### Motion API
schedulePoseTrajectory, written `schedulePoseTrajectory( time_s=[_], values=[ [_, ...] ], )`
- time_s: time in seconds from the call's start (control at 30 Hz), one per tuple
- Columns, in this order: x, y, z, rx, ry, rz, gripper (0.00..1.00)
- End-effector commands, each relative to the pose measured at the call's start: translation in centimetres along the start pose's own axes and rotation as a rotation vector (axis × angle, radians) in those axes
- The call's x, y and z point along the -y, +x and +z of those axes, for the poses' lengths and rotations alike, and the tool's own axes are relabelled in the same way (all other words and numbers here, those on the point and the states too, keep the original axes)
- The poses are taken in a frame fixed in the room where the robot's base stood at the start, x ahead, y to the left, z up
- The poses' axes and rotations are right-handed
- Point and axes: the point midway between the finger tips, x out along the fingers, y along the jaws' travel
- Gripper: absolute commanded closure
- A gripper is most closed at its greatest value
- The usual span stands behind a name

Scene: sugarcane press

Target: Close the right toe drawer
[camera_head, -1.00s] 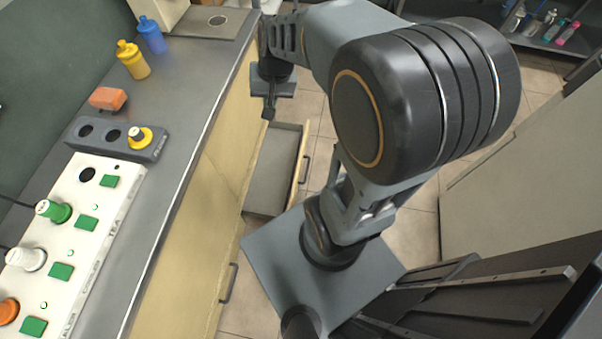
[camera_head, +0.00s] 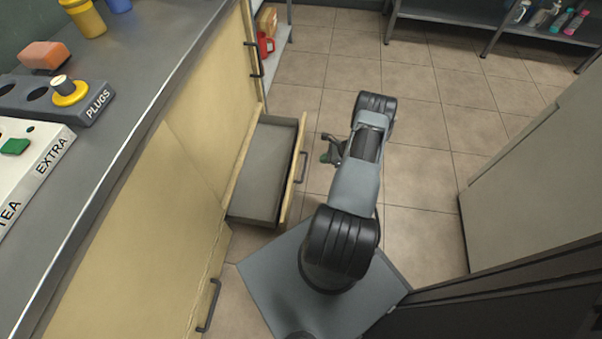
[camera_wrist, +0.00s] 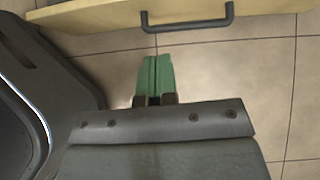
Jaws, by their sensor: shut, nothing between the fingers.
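The right toe drawer (camera_head: 262,180) stands open at the base of the cream counter in the head view. It looks empty, with a grey inside and a dark handle (camera_head: 303,167) on its front. In the wrist view the drawer front (camera_wrist: 100,24) crosses the top edge, with its handle (camera_wrist: 187,23) right of centre. My gripper (camera_head: 325,158) is just right of the handle in the head view, apart from it. Its green fingertips (camera_wrist: 156,75) are shut together and empty, pointing at the drawer front with floor showing between.
The counter (camera_head: 150,110) runs along the left, with another dark handle (camera_head: 208,306) on its near front. A grey cabinet (camera_head: 540,185) stands at the right. A shelf (camera_head: 480,20) stands at the back.

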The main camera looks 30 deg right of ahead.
Motion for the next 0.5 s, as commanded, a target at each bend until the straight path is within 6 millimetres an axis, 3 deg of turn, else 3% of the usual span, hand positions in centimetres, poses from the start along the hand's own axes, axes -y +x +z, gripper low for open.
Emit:
schedulePoseTrajectory(
  time_s=[0.03,0.13,0.5],
  values=[
    [-0.2,0.8,-1.1,0.005,0.023,-0.008,1.0],
    [-0.4,1.7,-2.0,0.011,0.048,-0.016,1.0],
    [-0.5,8.1,-2.2,0.012,0.053,-0.015,1.0]
  ],
)
